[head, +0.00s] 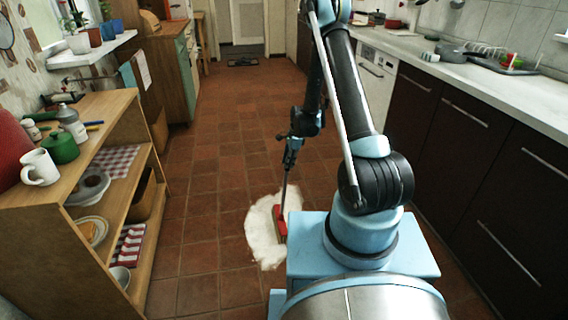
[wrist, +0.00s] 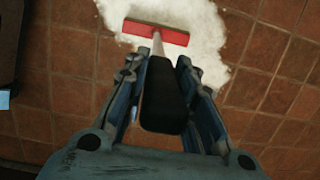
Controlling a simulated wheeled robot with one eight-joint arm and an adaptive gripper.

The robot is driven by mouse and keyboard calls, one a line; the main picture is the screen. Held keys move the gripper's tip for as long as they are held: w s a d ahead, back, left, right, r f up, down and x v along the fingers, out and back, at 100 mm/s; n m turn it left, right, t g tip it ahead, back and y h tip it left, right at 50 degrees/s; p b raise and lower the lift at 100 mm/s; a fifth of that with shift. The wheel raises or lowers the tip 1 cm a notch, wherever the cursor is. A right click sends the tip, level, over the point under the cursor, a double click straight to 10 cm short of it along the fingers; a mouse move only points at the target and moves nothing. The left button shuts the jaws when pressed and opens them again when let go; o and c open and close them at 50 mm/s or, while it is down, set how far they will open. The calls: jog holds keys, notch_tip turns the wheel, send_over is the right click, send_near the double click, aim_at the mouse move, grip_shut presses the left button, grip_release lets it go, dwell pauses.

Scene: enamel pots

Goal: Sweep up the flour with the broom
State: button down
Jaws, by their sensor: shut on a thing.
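The broom has a grey stick and a red head (head: 280,224). Its head stands on the tiled floor within the flour (head: 262,238), a white irregular patch just left of my base. My gripper (head: 291,146) is shut on the broom's stick above the flour. In the wrist view the fingers of my gripper (wrist: 162,75) lie on both sides of the dark handle. Part of the flour is hidden behind the broom head and my base.
A wooden shelf unit (head: 135,150) with a white mug (head: 39,167) and a green pot (head: 61,148) stands on the left. Dark cabinets (head: 455,130) under a white counter line the right. The tiled floor (head: 230,120) between them is clear towards the far door.

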jog(key=w+d, duration=0.4)
jog(key=d, duration=1.2)
jog(key=s+a+r, duration=0.1)
jog(key=s+a, duration=0.2)
jog(key=a, duration=1.2)
jog(key=s+a+r, duration=0.1)
jog(key=s+a, duration=0.3)
jog(key=a, duration=1.1)
jog(key=s+a+r, duration=0.1)
jog(key=s+a, duration=0.3)
jog(key=a, duration=1.1)
jog(key=shift+a, duration=0.3)
